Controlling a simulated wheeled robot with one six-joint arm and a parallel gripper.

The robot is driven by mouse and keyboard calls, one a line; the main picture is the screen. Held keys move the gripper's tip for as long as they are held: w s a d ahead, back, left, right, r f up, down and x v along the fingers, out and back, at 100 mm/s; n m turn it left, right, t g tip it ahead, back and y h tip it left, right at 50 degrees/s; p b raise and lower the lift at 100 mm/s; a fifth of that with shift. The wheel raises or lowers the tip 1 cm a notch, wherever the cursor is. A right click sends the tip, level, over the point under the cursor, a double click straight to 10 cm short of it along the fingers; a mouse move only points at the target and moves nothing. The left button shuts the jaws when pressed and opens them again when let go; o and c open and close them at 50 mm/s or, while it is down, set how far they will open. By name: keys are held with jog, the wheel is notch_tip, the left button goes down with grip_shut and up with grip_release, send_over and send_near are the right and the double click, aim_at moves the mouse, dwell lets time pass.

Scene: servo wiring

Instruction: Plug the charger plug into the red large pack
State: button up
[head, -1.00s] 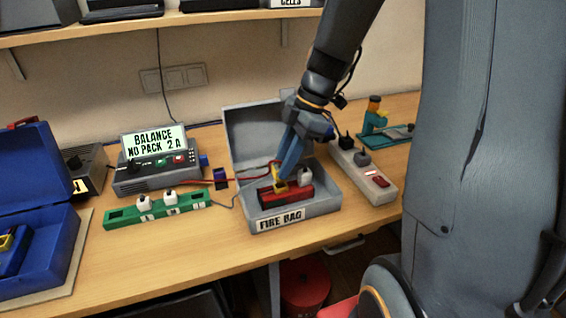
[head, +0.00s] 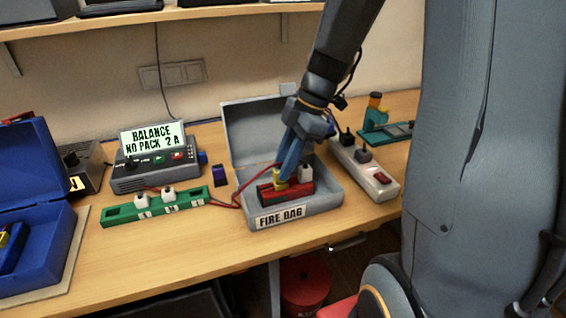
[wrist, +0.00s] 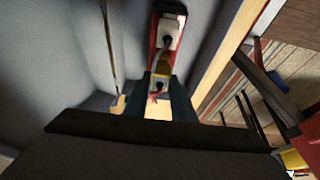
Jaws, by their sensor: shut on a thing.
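The red large pack (head: 297,191) lies in the open grey box labelled FIRE BAG. My gripper (head: 283,177) reaches down into the box from above and is shut on the yellow charger plug (head: 280,184). The plug is at the left part of the pack; I cannot tell whether it is seated or only touching. In the wrist view the yellow plug (wrist: 161,70) sits between my fingertips, in line with the red pack (wrist: 153,38). A white plug (head: 305,171) stands at the pack's right end. The charger (head: 150,178) displays BALANCE NO PACK 2 A.
The fire bag box (head: 330,205) has its lid raised at the back. A green board (head: 120,215) with white plugs lies left, a white power strip (head: 385,190) right. A blue box (head: 50,225) stands far left. Red cable runs into the fire bag box.

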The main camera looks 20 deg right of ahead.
jog(key=shift+f+b, duration=0.35)
jog(key=shift+f, duration=0.2)
jog(key=o, duration=1.1)
jog(key=shift+o, duration=0.2)
jog(key=b+v, duration=0.1)
jog(key=v, duration=0.6)
jog(key=shift+r, duration=0.4)
jog(key=shift+d, duration=0.15)
